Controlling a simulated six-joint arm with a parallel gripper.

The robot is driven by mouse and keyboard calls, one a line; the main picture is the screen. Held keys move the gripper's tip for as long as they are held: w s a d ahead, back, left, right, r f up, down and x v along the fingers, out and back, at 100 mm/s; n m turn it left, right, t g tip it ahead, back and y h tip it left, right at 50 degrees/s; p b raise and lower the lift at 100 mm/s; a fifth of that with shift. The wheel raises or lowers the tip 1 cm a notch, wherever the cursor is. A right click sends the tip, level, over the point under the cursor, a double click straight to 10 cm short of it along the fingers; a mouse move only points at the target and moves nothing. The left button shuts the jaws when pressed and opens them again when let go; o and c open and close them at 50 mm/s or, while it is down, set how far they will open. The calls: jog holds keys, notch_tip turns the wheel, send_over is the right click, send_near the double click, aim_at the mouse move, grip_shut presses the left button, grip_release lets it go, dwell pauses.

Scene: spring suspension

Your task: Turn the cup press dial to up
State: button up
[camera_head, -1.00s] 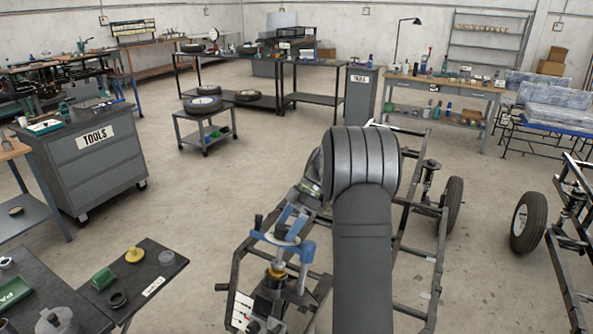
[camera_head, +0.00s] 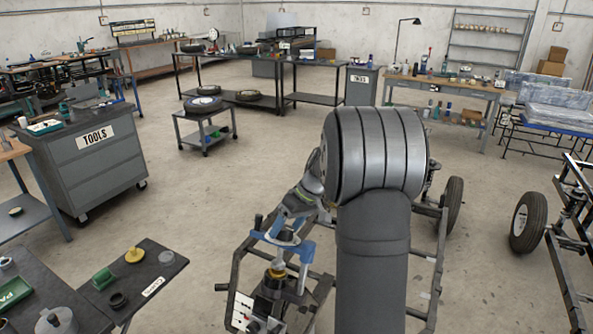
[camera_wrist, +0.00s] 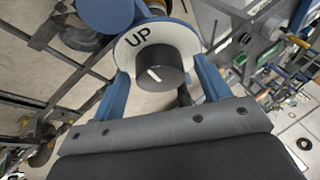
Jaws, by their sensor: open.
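The cup press dial (camera_wrist: 160,68) is a dark round knob with a white pointer line. It sits on a pale round plate (camera_wrist: 184,38) marked UP, on the blue press. In the wrist view my gripper (camera_wrist: 158,84) is open, with one blue finger on each side of the dial. I cannot tell whether the fingers touch it. In the head view the blue cup press (camera_head: 284,238) stands on the dark frame, and my arm hides part of it. The dial is not clear there.
A dark side table (camera_head: 134,278) at lower left holds a green block (camera_head: 103,279), a yellow part (camera_head: 135,254) and a black ring (camera_head: 117,300).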

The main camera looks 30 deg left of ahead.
jog(key=m+t+h, duration=0.1)
jog(key=m, duration=0.2)
jog(key=m+t, duration=0.1)
jog(key=m, duration=0.2)
jog(key=shift+s+a+r+m+h, duration=0.1)
jog(key=shift+s+a+m+h, duration=0.1)
jog(key=shift+m+h, duration=0.2)
jog(key=m+h, duration=0.1)
jog(key=m, duration=0.2)
jog(key=shift+t, duration=0.4)
jog(key=m, duration=0.2)
jog(key=m+h, duration=0.1)
jog(key=shift+a+m+h, duration=0.15)
jog(key=shift+m+h, duration=0.15)
jog(key=shift+m, duration=0.1)
notch_tip(320, 180, up, 17)
send_over(286, 228)
notch_tip(286, 228, down, 5)
notch_tip(286, 228, up, 5)
jog(key=w+d+n+y, duration=0.1)
jog(key=d+n, duration=0.1)
jog(key=n, duration=0.2)
jog(key=shift+w+d+r+y, duration=0.15)
jog(key=shift+w+d+y, duration=0.1)
jog(key=shift+y, duration=0.05)
